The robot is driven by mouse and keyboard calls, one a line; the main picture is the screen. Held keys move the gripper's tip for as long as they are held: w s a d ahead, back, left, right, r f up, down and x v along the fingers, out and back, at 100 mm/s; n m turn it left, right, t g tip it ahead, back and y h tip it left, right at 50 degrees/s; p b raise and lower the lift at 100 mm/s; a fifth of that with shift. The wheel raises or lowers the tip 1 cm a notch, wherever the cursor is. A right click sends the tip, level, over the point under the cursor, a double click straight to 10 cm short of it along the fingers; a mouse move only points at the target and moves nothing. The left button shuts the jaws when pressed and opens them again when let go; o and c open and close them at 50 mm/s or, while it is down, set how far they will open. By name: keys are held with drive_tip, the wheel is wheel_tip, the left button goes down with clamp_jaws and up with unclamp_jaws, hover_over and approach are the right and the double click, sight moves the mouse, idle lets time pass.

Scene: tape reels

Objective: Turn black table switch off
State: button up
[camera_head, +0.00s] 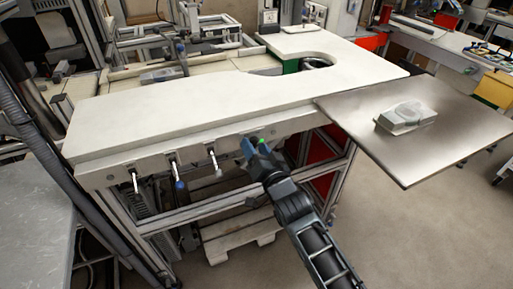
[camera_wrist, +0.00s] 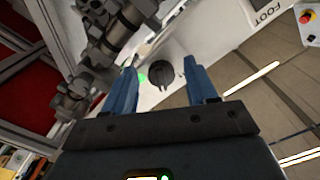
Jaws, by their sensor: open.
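The black rotary switch (camera_wrist: 160,75) shows in the wrist view on the pale front panel of the table, with a glowing green light (camera_wrist: 142,79) beside it. My gripper (camera_wrist: 166,68) is open, its two blue fingers on either side of the switch in that view. I cannot tell whether the fingers touch the switch. In the head view my gripper (camera_head: 252,146) is at the table's front edge, right of the levers, and it hides the switch there. The white table (camera_head: 200,110) has a curved cutout at the back right.
Several levers (camera_head: 174,170) hang from the front panel to the left. A metal side plate (camera_head: 450,115) with a grey-white device (camera_head: 406,117) sticks out at the right. A wooden pallet (camera_head: 240,238) lies under the table. The floor in front is clear.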

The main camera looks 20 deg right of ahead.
drive_tip(key=c, duration=1)
drive_tip(key=shift+n, duration=0.3)
drive_tip(key=n, duration=0.6)
drive_tip(key=n+p, duration=0.1)
drive_tip(key=n, duration=0.3)
drive_tip(key=shift+d, duration=0.3)
drive_tip(key=shift+n, duration=1.6)
